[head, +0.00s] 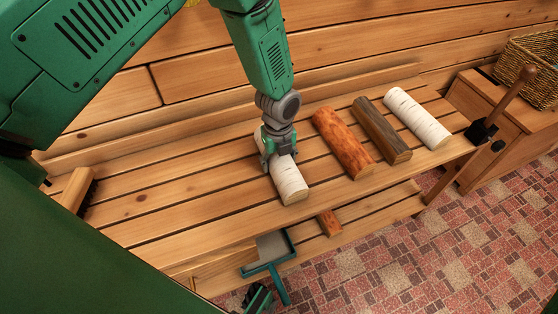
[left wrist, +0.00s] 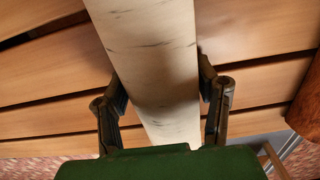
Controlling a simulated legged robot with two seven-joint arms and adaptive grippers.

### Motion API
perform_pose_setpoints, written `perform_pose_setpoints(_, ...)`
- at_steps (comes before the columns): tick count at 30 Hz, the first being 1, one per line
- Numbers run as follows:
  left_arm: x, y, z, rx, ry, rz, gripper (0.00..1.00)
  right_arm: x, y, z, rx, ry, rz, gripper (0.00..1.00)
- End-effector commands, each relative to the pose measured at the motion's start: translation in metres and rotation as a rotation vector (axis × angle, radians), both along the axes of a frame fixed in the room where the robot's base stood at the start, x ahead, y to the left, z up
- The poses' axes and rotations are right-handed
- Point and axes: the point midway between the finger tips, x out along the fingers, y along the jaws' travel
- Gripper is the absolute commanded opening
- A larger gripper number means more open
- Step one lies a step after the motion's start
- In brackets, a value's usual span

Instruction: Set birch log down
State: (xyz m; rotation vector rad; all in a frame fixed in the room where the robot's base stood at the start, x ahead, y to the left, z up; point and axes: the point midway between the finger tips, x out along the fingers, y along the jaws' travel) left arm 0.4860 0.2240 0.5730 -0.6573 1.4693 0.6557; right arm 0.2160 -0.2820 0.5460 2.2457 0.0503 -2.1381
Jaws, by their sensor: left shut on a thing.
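A second birch log (head: 417,118) lies at the bench's right end.
A reddish log (head: 342,142) and a dark-barked log (head: 382,130) lie right of the held log. A brush (head: 75,190) is at the bench's left. A dustpan (head: 270,250) is low in front. A wicker basket (head: 530,70) sits on a cabinet. Slats left of the gripper are clear.

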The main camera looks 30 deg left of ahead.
Motion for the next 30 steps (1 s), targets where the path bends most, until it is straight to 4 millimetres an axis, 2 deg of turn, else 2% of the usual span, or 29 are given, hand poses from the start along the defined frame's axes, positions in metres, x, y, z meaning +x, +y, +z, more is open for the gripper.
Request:
perform_pose_setpoints(2,0.0,0.0,-0.001,0.0,0.0,0.0,0.05,0.0,0.0,-0.001,0.0,0.0,0.0,0.4)
perform_pose_setpoints(3,0.0,0.0,-0.001,0.001,0.001,0.0,0.65,0.0,0.0,0.0,0.0,0.0,0.0,0.4)
perform_pose_setpoints(4,0.0,0.0,-0.001,0.001,0.001,0.0,0.76,0.0,0.0,0.0,0.0,0.0,0.0,0.4)
perform_pose_setpoints(12,0.0,0.0,-0.001,0.001,0.001,0.0,0.76,0.0,0.0,0.0,0.0,0.0,0.0,0.4)
perform_pose_setpoints(16,0.001,0.0,0.009,0.0,-0.001,0.001,0.76,0.0,0.0,0.004,0.0,0.0,0.0,0.4)
perform_pose_setpoints(30,0.0,0.0,0.102,0.0,0.0,0.001,0.76,0.0,0.0,0.033,0.0,0.0,0.0,0.4)
